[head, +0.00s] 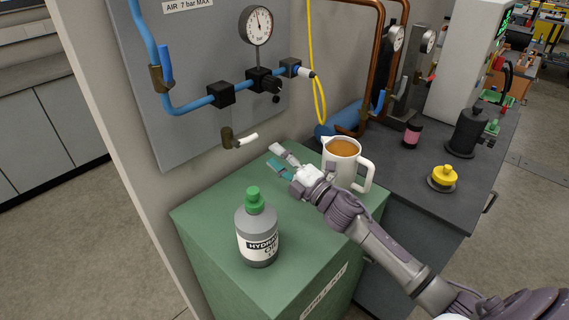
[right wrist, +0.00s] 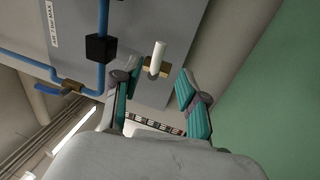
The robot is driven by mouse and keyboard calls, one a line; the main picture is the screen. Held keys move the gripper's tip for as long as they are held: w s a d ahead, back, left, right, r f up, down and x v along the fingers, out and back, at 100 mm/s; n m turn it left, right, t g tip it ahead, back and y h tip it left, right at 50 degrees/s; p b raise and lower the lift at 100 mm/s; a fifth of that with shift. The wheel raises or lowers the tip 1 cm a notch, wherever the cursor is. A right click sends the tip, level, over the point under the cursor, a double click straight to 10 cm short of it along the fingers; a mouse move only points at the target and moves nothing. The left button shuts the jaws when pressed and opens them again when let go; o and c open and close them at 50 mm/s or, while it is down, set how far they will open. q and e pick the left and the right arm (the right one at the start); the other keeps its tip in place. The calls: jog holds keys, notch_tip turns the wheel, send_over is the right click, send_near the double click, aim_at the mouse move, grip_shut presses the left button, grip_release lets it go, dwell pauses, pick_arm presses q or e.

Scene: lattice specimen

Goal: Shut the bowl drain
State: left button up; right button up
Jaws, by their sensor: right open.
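The bowl drain is a small brass valve (head: 228,139) low on the grey panel, with a white lever (head: 248,140) sticking out to the right in the head view. My right gripper (head: 276,159) is open and empty above the green cabinet top, a little below and to the right of the lever and apart from it. In the right wrist view the brass body (right wrist: 147,72) and the white lever (right wrist: 157,55) show beyond the gap between my open fingers (right wrist: 158,77). My left gripper is in neither view.
A grey oil bottle with a green cap (head: 257,236) stands on the green cabinet (head: 205,215). A mug of brown liquid (head: 341,158) stands close behind my right gripper. Blue pipe (head: 190,106), black fittings (head: 221,95) and a pressure gauge (head: 256,26) are above the drain.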

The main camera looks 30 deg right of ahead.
jog(key=shift+v, duration=1.3)
dwell(1.5)
